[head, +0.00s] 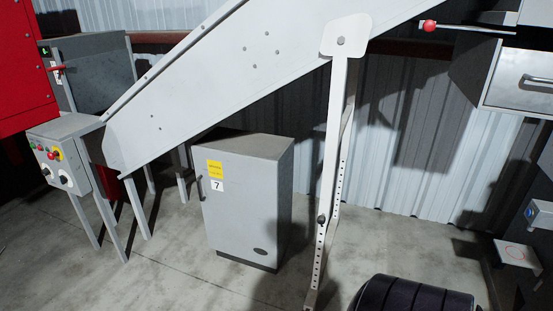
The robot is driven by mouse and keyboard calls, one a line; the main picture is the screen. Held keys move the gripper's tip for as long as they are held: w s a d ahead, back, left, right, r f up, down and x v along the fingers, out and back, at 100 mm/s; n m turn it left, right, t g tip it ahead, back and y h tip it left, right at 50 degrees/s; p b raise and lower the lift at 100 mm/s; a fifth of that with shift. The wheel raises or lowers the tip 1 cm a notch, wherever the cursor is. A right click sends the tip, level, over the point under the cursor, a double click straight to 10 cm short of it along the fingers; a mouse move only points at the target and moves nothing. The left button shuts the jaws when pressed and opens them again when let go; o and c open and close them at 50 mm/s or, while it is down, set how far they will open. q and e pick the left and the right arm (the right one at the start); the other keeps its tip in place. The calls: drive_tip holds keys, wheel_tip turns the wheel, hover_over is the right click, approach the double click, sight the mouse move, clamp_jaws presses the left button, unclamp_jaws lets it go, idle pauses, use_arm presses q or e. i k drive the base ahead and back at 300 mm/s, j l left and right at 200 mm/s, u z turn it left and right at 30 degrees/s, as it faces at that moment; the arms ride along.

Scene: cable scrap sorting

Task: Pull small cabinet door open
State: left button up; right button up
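The small grey cabinet (245,200) stands on the floor in the middle of the head view, under the sloping conveyor. Its front door (235,215) looks shut. The door carries a yellow label and a white label with the number 7 near its upper left. A dark vertical handle (200,188) sits at the door's left edge. A dark oval mark shows low on the door. Neither of my grippers is in view, and nothing touches the cabinet.
The white conveyor (220,80) slopes up to the right above the cabinet. Its perforated support leg (327,200) stands just right of the cabinet. A control box (62,152) on legs stands left. A dark ribbed round object (410,296) is at the bottom right. Concrete floor before the cabinet is clear.

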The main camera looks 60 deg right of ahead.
sight(237, 192)
drive_tip(key=z, duration=1.45)
drive_tip(key=i+j, duration=0.15)
drive_tip(key=i, duration=0.25)
drive_tip(key=z, duration=0.05)
